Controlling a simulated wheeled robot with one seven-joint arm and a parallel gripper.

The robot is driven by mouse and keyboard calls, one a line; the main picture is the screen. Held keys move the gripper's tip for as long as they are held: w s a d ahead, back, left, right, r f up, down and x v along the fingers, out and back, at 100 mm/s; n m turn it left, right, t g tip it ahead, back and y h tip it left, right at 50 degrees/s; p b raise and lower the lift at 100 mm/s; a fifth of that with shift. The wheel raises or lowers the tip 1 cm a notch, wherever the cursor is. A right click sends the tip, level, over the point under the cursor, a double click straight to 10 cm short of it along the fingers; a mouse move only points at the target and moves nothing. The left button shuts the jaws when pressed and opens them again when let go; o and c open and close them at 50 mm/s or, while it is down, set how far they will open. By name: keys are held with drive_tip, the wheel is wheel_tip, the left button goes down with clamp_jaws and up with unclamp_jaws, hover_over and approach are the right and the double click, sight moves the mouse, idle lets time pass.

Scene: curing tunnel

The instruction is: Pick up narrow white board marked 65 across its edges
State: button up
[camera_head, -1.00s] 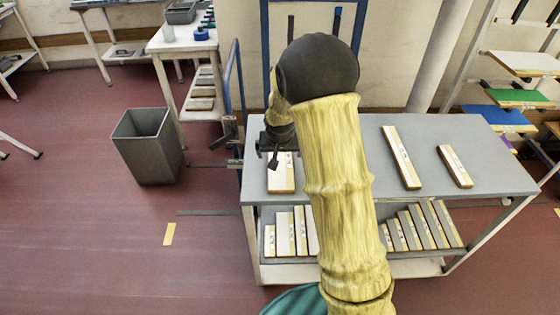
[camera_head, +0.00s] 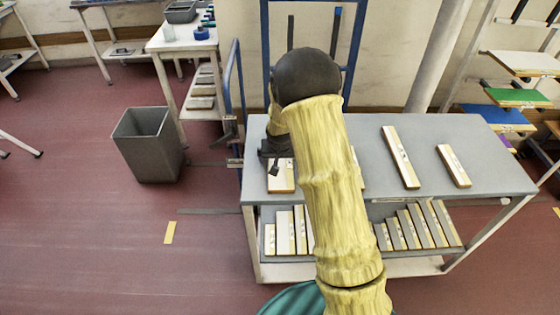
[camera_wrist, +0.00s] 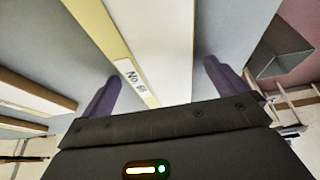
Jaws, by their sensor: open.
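A white board (camera_wrist: 155,45) with a pale yellow edge lies between the two fingers of my gripper (camera_wrist: 162,72) in the wrist view. Its label begins "No"; the number is too blurred to read surely. The gripper is open, one finger on each side, and no grip on the board shows. In the head view my gripper (camera_head: 275,166) is low over the left end of the cart's top, above the short white board (camera_head: 281,181). The gripper and arm hide part of that board there.
The grey cart top (camera_head: 430,180) also carries a long board (camera_head: 401,158), a shorter one (camera_head: 454,166) and one mostly hidden behind my arm. Several boards stand on the shelf below. A grey bin (camera_head: 148,150) stands left of the cart. A blue upright frame (camera_head: 355,45) rises behind.

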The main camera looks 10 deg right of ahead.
sight(280, 161)
drive_tip(key=c, duration=1.1)
drive_tip(key=shift+c, duration=0.2)
wheel_tip(280, 161, up, 10)
drive_tip(key=shift+b, duration=0.35)
